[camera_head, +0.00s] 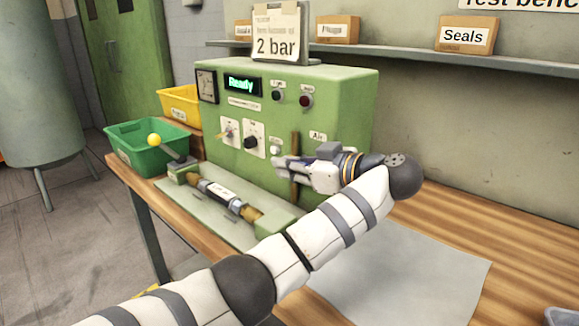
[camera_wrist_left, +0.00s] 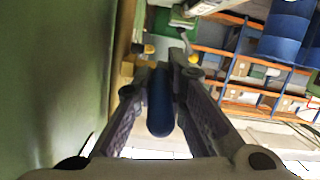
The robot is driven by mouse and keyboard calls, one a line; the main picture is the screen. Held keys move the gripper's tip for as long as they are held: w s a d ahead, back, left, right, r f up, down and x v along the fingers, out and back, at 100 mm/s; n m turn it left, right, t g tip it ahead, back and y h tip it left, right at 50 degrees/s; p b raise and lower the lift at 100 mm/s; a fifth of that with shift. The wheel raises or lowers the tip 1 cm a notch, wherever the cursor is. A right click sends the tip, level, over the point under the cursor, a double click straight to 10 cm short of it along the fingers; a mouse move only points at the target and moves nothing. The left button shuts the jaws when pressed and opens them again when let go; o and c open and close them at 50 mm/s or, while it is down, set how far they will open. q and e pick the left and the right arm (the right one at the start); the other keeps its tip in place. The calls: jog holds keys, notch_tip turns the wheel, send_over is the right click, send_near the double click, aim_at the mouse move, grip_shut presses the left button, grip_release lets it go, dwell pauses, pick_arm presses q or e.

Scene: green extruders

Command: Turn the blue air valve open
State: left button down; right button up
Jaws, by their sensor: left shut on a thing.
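The blue air valve handle (camera_wrist_left: 160,105) shows in the left wrist view as a rounded blue lever between my left gripper's fingers. My left gripper (camera_head: 284,166) is at the front of the green test bench cabinet (camera_head: 345,95), just below the Air label (camera_head: 318,136). In the wrist view the two fingers of the left gripper (camera_wrist_left: 168,85) stand on either side of the blue handle and are shut on it. In the head view the hand hides most of the valve. My right gripper is not in view.
A green lit display (camera_head: 242,84) reads Ready, and a sign (camera_head: 276,35) on top says 2 bar. A tray (camera_head: 185,200) with a cylinder and a yellow-knobbed lever (camera_head: 155,141) lies in front. Green (camera_head: 140,150) and yellow bins (camera_head: 178,103) stand left. The right worktop is largely clear.

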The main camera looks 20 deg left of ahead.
pick_arm(q)
jog(key=c, duration=1.6)
grip_release()
